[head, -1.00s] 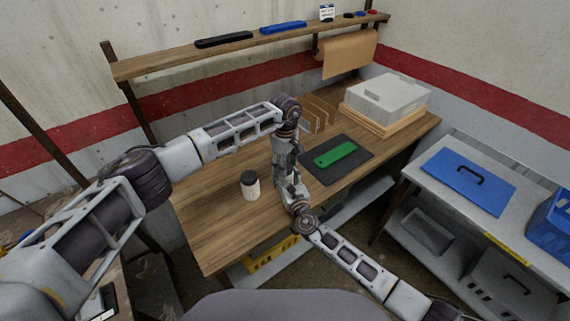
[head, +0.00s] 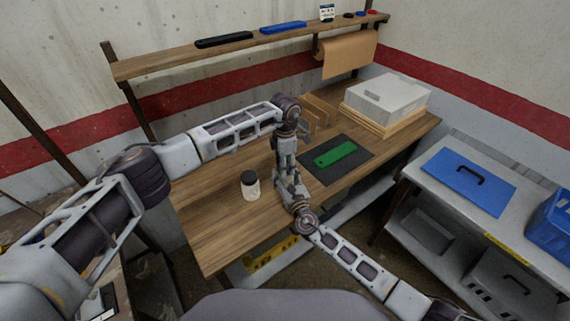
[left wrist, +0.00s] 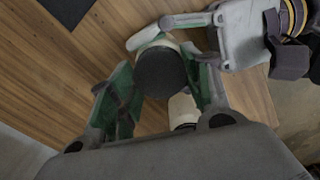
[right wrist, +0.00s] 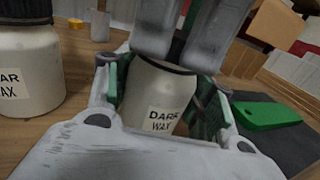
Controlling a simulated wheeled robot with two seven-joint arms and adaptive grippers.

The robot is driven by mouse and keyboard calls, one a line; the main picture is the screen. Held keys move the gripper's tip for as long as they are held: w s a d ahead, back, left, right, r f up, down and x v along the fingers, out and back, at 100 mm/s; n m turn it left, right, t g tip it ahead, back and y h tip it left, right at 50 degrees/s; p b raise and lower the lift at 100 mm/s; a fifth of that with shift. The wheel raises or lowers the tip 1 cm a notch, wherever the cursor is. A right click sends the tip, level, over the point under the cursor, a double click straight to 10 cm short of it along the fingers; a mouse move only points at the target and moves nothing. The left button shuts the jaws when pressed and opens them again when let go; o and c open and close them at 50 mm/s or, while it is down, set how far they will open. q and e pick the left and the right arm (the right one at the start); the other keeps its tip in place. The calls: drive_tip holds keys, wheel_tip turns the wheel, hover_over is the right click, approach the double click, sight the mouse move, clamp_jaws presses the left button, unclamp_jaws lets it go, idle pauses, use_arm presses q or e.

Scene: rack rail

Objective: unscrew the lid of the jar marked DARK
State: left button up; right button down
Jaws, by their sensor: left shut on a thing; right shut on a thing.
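The jar marked DARK WAX (right wrist: 155,98) is white with a dark lid (left wrist: 160,73). My right gripper (right wrist: 163,102) is shut around its body from the side, with a green-padded finger on each side. My left gripper (head: 286,172) is above it, pointing down, and is shut on the lid. The left fingers (left wrist: 163,90) stand on both sides of the dark lid in the left wrist view. In the head view the grippers hide the jar. The jar looks tilted in the right wrist view; I cannot tell whether it touches the bench.
A second white jar with a dark lid (head: 250,187) stands on the wooden bench (head: 215,225), left of my grippers. Its label (right wrist: 8,85) partly reads "AR". A green object (head: 335,154) lies on a dark mat (head: 357,168) to the right. Wooden dividers (head: 318,112) stand behind.

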use_arm(q)
drive_tip(key=n, duration=1.5)
drive_tip(key=shift+n, duration=0.4)
drive_tip(key=n, duration=0.4)
drive_tip(key=shift+w+r, duration=0.1)
drive_tip(key=n, duration=0.7)
drive_tip(key=shift+n, duration=2.3)
